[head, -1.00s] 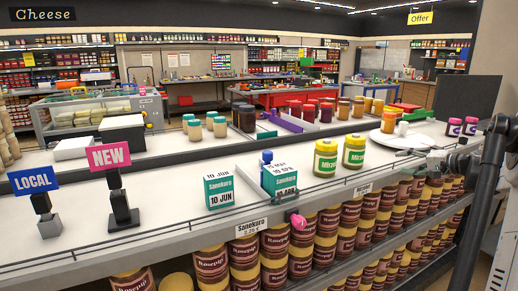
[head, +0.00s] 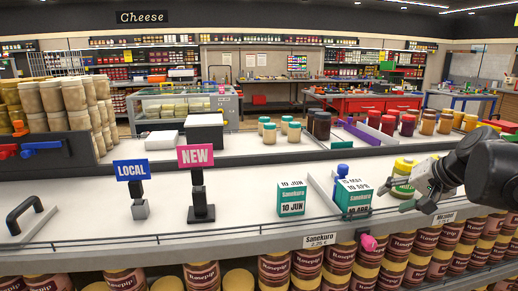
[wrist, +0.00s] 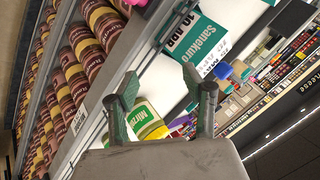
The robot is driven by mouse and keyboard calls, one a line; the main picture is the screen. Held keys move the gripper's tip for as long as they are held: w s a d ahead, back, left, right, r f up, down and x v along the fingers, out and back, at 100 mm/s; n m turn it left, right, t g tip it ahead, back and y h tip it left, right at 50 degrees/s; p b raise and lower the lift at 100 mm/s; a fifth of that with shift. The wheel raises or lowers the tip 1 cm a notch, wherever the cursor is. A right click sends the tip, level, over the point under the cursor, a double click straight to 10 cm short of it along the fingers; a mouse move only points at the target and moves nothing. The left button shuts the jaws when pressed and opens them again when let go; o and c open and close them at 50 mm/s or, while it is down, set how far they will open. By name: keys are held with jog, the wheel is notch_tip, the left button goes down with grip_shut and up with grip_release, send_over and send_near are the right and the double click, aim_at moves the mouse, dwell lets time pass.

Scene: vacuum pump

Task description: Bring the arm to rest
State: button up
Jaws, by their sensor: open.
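My gripper (head: 404,206) is at the right of the head view, low over the front of the white shelf top (head: 245,229). Its fingers are spread in the wrist view (wrist: 160,82), and nothing is held. A green and white jar with a yellow lid (head: 402,180) stands behind the gripper, partly hidden by it. In the wrist view the jar (wrist: 146,120) shows between the fingers, beyond them. A teal and white Sanekuro box (head: 354,197) stands just left of the gripper. It also shows beyond the fingertips in the wrist view (wrist: 196,47).
Another Sanekuro box (head: 291,198) stands further left. LOCAL (head: 131,170) and NEW (head: 195,156) signs stand on the shelf top. A pink clip (head: 368,242) is on the front rail. Several brown jars (head: 306,262) fill the shelf below. Stacked jars (head: 76,95) stand at far left.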

jog(key=s+a+f+n+h+p, duration=0.1)
jog(key=s+a+f+n, duration=0.2)
jog(key=s+a, duration=0.4)
jog(key=s+a+f+n+h+p, duration=0.1)
jog(key=s+a+f+n+h, duration=0.1)
jog(key=s+a, duration=0.6)
jog(key=s+f+n, duration=0.1)
jog(key=s, duration=0.4)
jog(key=shift+s+a+f+g, duration=0.15)
jog(key=shift+s+f+g, duration=0.15)
jog(key=shift+s, duration=0.05)
jog(key=shift+o, duration=0.5)
